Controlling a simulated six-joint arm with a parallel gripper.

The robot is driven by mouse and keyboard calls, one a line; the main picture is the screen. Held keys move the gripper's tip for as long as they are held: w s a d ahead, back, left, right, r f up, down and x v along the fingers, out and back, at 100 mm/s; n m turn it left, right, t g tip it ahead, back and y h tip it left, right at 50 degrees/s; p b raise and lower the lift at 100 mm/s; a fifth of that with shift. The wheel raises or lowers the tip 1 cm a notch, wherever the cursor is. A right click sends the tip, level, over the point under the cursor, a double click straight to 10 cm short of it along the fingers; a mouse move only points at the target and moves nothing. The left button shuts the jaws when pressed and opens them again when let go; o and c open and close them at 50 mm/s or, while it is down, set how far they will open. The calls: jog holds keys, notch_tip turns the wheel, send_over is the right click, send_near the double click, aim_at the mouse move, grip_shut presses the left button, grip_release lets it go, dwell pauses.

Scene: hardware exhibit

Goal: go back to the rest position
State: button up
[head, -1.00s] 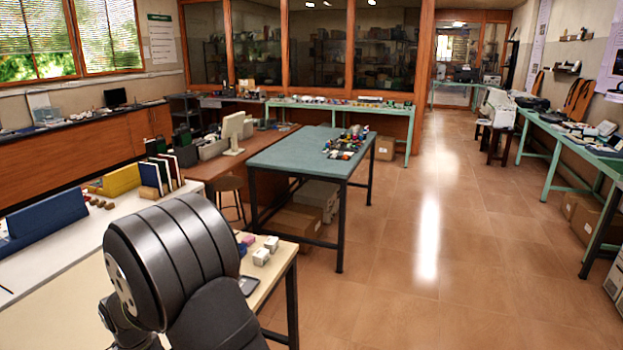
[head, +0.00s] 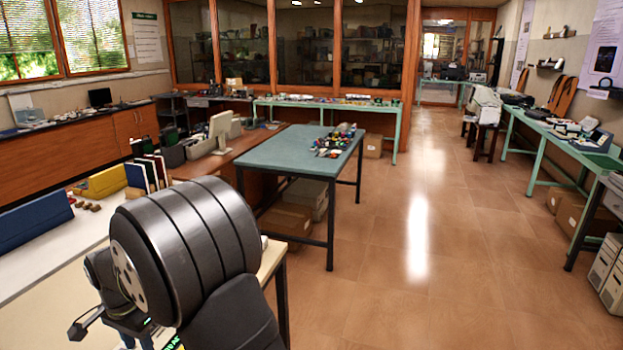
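My arm is folded up close in front of the camera at the lower left, and its thick dark joint covers much of the near table (head: 50,300). Below and left of that joint, a small dark part that looks like the end of my gripper (head: 88,320) pokes out, with a green light close by. The fingers are mostly hidden behind the arm and cut off by the bottom edge. I cannot tell whether they are open or shut, and I see nothing held.
A blue panel (head: 35,222), a yellow block (head: 105,182) and upright books (head: 148,172) stand on the white bench to the left. A green-topped table (head: 285,152) carries small coloured parts (head: 337,140). The tiled floor (head: 420,270) to the right is clear.

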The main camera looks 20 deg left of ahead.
notch_tip(320, 180, up, 12)
notch_tip(320, 180, down, 7)
jog(key=shift+f, duration=0.15)
jog(key=shift+o, duration=0.4)
jog(key=o, duration=1.2)
jog(key=r, duration=0.2)
jog(key=s+r, duration=0.1)
jog(key=r, duration=0.1)
jog(key=s+r, duration=0.1)
jog(key=r, duration=0.2)
jog(key=shift+s, duration=0.25)
jog(key=shift+o, duration=0.2)
notch_tip(320, 180, down, 10)
jog(key=shift+r, duration=0.15)
notch_tip(320, 180, up, 10)
